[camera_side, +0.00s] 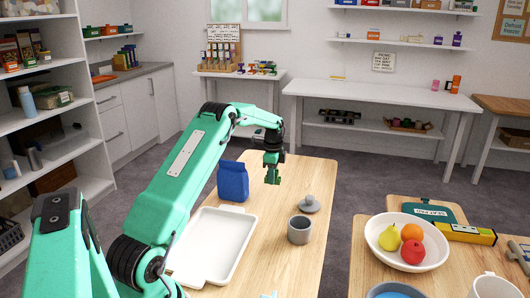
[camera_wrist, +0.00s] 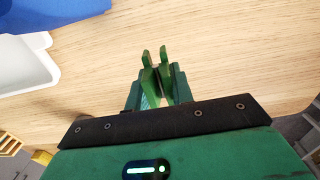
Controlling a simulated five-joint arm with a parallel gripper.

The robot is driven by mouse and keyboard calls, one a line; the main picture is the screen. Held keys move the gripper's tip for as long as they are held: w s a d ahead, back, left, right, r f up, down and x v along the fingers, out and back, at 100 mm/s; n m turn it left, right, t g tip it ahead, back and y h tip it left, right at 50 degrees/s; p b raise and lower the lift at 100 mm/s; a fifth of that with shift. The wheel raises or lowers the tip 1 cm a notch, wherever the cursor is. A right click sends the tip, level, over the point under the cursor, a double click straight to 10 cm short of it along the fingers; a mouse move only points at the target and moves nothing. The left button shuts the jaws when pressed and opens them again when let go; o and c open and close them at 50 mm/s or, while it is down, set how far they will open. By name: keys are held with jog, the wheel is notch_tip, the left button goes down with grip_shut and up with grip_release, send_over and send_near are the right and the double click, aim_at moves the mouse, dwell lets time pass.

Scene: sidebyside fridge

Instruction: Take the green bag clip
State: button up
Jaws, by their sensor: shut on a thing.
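My gripper (camera_side: 272,168) hangs above the far right part of the wooden table (camera_side: 300,180), to the right of the blue bag (camera_side: 232,181). It is shut on the green bag clip (camera_side: 273,179), which shows small in the side view. In the wrist view, my gripper's dark green fingers (camera_wrist: 157,93) hold the clip (camera_wrist: 163,60) between them. Its two lighter green prongs stick out past the fingertips, over bare wood. The fingers hide the clip's lower part.
A white tray (camera_side: 238,259) lies in front of the blue bag. A grey cup (camera_side: 299,230) and a grey lid with a knob (camera_side: 310,205) stand on the table's right side. A fruit bowl (camera_side: 375,238) sits on another table at right.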

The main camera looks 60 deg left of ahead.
jog(key=w+d+r, duration=0.1)
jog(key=d+r, duration=0.5)
jog(key=d, duration=0.5)
jog(key=shift+d+r, duration=0.25)
jog(key=shift+r, duration=0.05)
